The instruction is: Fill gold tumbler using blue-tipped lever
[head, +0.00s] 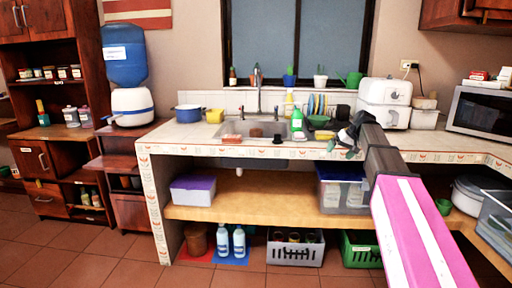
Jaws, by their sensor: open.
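No gold tumbler can be told for certain; a small brown round thing (256,132) shows at the sink and is too small to name. A blue water bottle (124,56) sits upside down on a white dispenser (132,107) at the left. A white box-shaped unit (384,102) stands on the counter right of the sink. No blue-tipped lever can be made out on either. My gripper (346,142) is open over the counter's front edge, right of the sink, with nothing seen in it. My arm hides part of the counter.
The sink (238,131) has a tall faucet (257,90). A green-topped bottle (297,122), a dish rack with plates (317,104) and a blue pot (188,113) stand around it. A microwave (480,111) is at the right. The floor at the left front is clear.

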